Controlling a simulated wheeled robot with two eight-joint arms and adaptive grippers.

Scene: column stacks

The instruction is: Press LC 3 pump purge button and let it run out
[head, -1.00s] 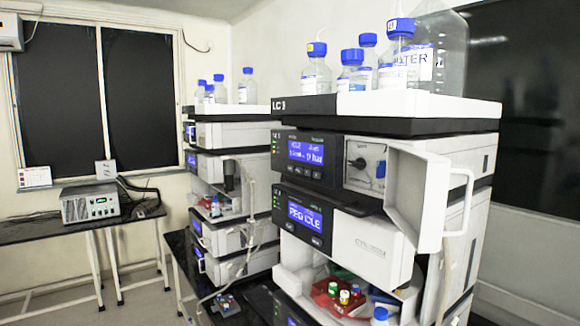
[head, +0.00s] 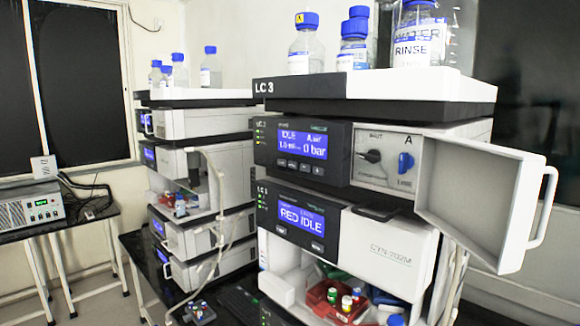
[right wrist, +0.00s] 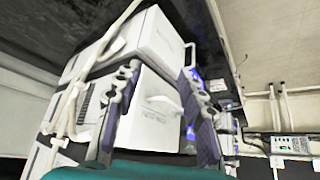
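The LC 3 stack (head: 264,87) stands at right in the head view. Its pump module has a blue display (head: 302,144) that reads IDLE and 0 bar. A row of small buttons (head: 299,165) sits under the display; their labels are too small to read. The white pump door (head: 480,200) hangs open to the right. Behind it show a black knob (head: 372,156) and a blue knob (head: 405,162). My right gripper (right wrist: 160,72) shows in the right wrist view with its fingers apart and nothing between them, facing white modules. My left gripper is out of view.
Capped bottles (head: 355,43) stand on the stack's top tray. A red tray (head: 335,298) with small vials sits in the open bay below. A second stack (head: 203,165) stands to the left. A grey instrument (head: 35,205) rests on a side table at far left.

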